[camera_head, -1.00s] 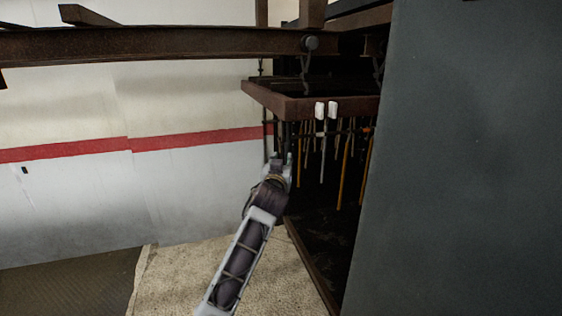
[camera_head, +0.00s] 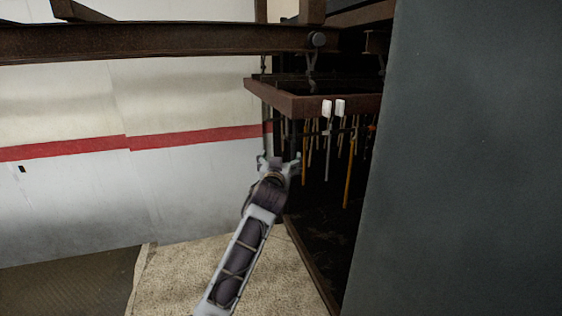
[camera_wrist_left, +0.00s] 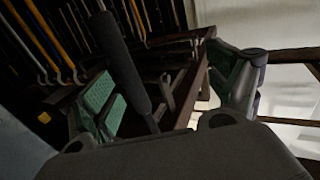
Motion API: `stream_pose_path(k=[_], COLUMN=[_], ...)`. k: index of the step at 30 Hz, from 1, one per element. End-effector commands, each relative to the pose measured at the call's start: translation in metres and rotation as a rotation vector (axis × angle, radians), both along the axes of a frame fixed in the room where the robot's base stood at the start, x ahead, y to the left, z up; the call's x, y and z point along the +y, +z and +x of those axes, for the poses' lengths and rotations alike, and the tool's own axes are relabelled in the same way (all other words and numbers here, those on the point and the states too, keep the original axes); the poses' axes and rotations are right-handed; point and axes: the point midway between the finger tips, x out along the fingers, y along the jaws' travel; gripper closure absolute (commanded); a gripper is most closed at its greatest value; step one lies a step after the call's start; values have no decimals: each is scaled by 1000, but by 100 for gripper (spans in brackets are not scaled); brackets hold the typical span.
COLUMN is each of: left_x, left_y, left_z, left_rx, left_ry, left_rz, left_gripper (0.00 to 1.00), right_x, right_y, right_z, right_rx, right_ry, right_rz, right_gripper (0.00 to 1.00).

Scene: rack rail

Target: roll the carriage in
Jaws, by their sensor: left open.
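The carriage is a brown rectangular frame (camera_head: 310,104) hanging under the brown overhead rail (camera_head: 150,42) by hooked hangers, with a round roller (camera_head: 318,39) at the rail. Yellow and white rods hang below the frame, and two white tags (camera_head: 327,108) show on its front. My left gripper (camera_head: 278,161) is open just below the frame's near left corner. In the left wrist view, its green-padded fingers (camera_wrist_left: 165,82) stand apart, with a dark padded bar (camera_wrist_left: 125,70) between them. I cannot tell whether either finger touches the bar. My right gripper is out of view.
A large grey panel (camera_head: 475,160) blocks the right side. A white wall with a red stripe (camera_head: 70,149) stands behind at left. A dark bay floor (camera_head: 325,240) lies under the carriage. The pale floor (camera_head: 175,280) at lower left is clear.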

Motion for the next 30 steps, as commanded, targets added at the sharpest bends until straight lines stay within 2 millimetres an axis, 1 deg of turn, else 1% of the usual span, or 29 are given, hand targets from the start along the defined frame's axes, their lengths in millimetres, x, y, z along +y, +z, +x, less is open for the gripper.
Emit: stream_pose_path(k=[8, 30], left_x=[1, 7], left_y=[-1, -1], left_z=[-5, -35], left_rx=[1, 2], left_ry=[-1, 0], left_rz=[0, 0], left_gripper=[11, 11], right_x=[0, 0], right_y=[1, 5], right_z=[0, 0], right_rx=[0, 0], right_ry=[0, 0], right_rz=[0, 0], right_gripper=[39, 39])
